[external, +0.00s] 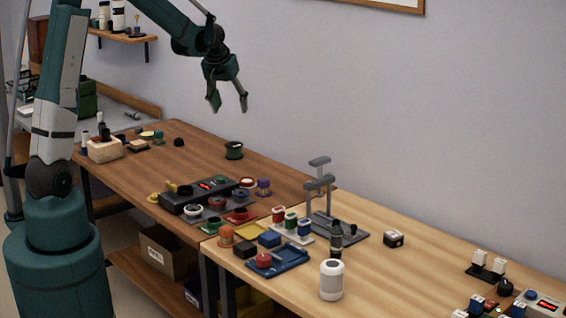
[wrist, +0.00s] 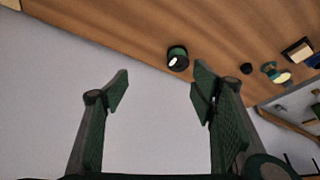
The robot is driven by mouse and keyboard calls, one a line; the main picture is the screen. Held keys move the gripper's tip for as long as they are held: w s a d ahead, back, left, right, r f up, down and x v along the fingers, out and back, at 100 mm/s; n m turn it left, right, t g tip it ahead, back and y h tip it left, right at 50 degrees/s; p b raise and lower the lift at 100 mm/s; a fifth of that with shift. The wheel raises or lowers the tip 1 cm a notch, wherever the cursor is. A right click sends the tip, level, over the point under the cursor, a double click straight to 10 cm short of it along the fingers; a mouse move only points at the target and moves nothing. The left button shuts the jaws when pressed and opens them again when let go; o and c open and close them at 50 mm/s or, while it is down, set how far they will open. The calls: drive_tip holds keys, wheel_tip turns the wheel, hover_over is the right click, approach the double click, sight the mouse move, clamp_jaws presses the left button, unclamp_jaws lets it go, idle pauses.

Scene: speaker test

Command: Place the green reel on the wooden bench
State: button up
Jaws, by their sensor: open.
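A green reel with dark ends (external: 234,150) stands on the darker wooden bench (external: 200,155), near its back edge by the wall. In the wrist view the green reel (wrist: 177,57) sits at the bench's edge, beyond my fingertips. My gripper (external: 229,102) is open and empty, pointing down in the air above the reel and clear of it. Both fingers show wide apart in the wrist view (wrist: 160,85), with nothing between them. A lighter wooden bench (external: 400,275) adjoins at the right.
A black device with a red display (external: 205,187) and several coloured reels stand at the front of the darker bench. A grey stand (external: 320,195) and a white cylinder (external: 331,280) are on the lighter bench. The bench around the green reel is mostly clear.

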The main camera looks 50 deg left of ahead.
drive_tip(key=s+d+r+m+t+h, duration=0.1)
drive_tip(key=s+d+r, duration=0.4)
drive_tip(key=s+d, duration=0.3)
drive_tip(key=s+d+r+m, duration=0.2)
drive_tip(key=s+d+r, duration=0.45)
drive_tip(key=s, duration=0.25)
drive_tip(key=s+d+f+m, duration=0.1)
drive_tip(key=s+d, duration=0.2)
drive_tip(key=s, duration=0.4)
drive_tip(key=s+d+f+m+t+h, duration=0.1)
drive_tip(key=s+d, duration=0.3)
drive_tip(key=s, duration=0.3)
drive_tip(key=s+d+f, duration=0.1)
drive_tip(key=s+d, duration=0.3)
drive_tip(key=s, duration=0.3)
drive_tip(key=shift+s+m+t, duration=0.15)
drive_tip(key=shift+m+t, duration=0.25)
